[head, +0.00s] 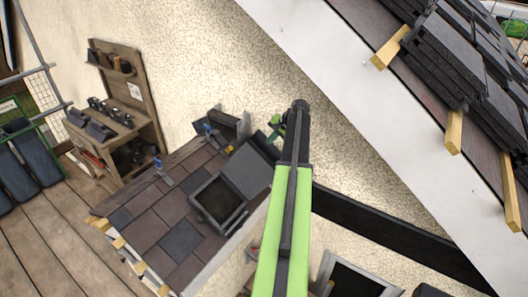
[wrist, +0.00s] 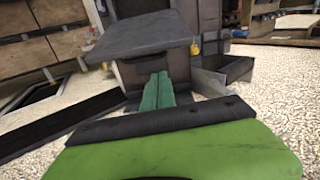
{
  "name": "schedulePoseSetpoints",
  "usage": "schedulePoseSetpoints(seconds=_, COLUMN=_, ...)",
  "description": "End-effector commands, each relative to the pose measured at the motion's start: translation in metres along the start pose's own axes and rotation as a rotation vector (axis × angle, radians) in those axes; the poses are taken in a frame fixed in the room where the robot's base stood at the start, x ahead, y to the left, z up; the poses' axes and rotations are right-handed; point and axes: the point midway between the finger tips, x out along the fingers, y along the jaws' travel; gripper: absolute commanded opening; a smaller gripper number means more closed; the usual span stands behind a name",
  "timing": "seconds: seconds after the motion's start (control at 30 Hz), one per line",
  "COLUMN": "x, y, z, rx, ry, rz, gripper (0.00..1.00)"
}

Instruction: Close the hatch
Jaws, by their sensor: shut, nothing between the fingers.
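The hatch (head: 194,205) is a dark square frame set in the small tiled roof in the head view. Its lid (head: 248,172) stands open, tilted back on the upper right side of the opening. My gripper (head: 275,128) is partly hidden behind my arm, just above the lid's upper end in the picture. In the wrist view my gripper (wrist: 157,92) shows as green fingers, shut and empty. A dark grey slab is close beyond them there; I cannot tell whether it is the lid. No contact with the lid can be made out.
The small roof (head: 140,215) has brown and grey tiles. A wooden workbench (head: 120,130) stands to its left. A large roof with stacked dark tiles (head: 445,65) fills the upper right. A dark beam (head: 380,225) runs along the rough pale wall at right.

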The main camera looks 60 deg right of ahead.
Motion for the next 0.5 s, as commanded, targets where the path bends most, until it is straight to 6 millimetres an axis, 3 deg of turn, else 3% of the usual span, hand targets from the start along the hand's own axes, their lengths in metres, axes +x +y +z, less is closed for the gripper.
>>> schedulePoseSetpoints(seconds=0.07, x=-0.01, y=0.013, z=-0.019, rx=0.036, ry=0.016, rz=-0.014, gripper=0.0)
schedulePoseSetpoints(seconds=0.23, x=-0.013, y=0.017, z=-0.023, rx=0.048, ry=0.02, rz=-0.019, gripper=0.0)
schedulePoseSetpoints(seconds=0.5, x=0.015, y=0.02, z=-0.023, rx=0.046, ry=0.019, rz=-0.017, gripper=0.0)
